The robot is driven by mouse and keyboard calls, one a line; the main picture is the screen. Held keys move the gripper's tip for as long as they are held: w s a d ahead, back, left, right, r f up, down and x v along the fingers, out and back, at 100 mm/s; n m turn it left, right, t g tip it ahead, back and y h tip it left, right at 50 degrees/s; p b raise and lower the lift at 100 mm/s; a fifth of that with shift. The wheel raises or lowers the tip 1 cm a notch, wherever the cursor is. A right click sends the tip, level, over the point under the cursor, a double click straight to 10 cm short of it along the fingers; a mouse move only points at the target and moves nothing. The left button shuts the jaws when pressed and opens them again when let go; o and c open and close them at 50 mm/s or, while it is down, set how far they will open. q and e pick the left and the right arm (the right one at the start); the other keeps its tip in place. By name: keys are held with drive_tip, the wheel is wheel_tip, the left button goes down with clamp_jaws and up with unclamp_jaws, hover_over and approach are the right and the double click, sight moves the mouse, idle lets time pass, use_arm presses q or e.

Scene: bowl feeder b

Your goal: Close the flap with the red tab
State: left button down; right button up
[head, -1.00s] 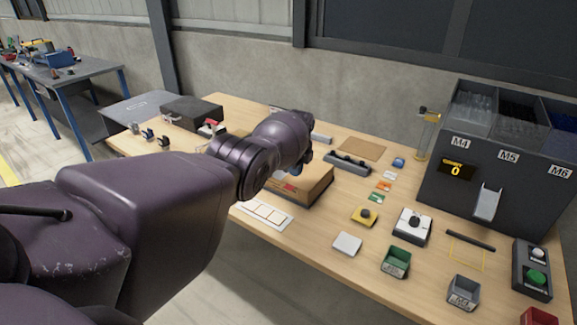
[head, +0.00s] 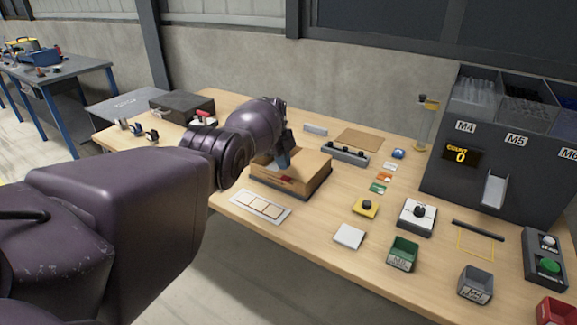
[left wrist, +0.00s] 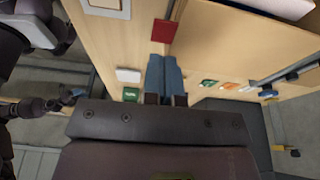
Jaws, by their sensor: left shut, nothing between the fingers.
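A brown cardboard box (head: 312,183) sits on the table in the middle of the head view. A small red tab (head: 286,178) shows on it, just below my left gripper's fingers. In the left wrist view the red tab (left wrist: 162,31) is at the edge of a broad brown panel (left wrist: 225,45). My left gripper (head: 284,164) is shut and empty, its blue-grey fingertips pointing at the tab; I cannot tell if they touch. My arm hides part of the box, and the flap's angle is unclear. My right gripper (left wrist: 73,93) seems to show small in the left wrist view.
A white card with pale squares (head: 261,207) lies in front of the box. A dark case (head: 182,106) is behind my arm.

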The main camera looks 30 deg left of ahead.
sight(281, 177)
use_arm(q)
drive_tip(key=a+f+b, duration=0.1)
drive_tip(key=f, duration=0.1)
drive_tip(key=shift+a+f+b, duration=0.3)
drive_tip(key=shift+a+b, duration=0.05)
drive_tip(key=shift+b, duration=0.05)
drive_tip(key=shift+w+a+f, duration=0.1)
drive_tip(key=shift+f, duration=0.1)
drive_tip(key=shift+a+f+b, duration=0.2)
drive_tip(key=shift+f+b, duration=0.25)
drive_tip(key=shift+f, duration=0.05)
use_arm(e)
wheel_tip(281, 177, down, 3)
drive_tip(key=shift+s+a+f, duration=0.1)
drive_tip(key=shift+s, duration=0.15)
use_arm(q)
drive_tip(key=shift+r, duration=0.2)
drive_tip(key=shift+r+p, duration=0.3)
drive_tip(key=shift+r, duration=0.4)
use_arm(e)
drive_tip(key=shift+r, duration=0.3)
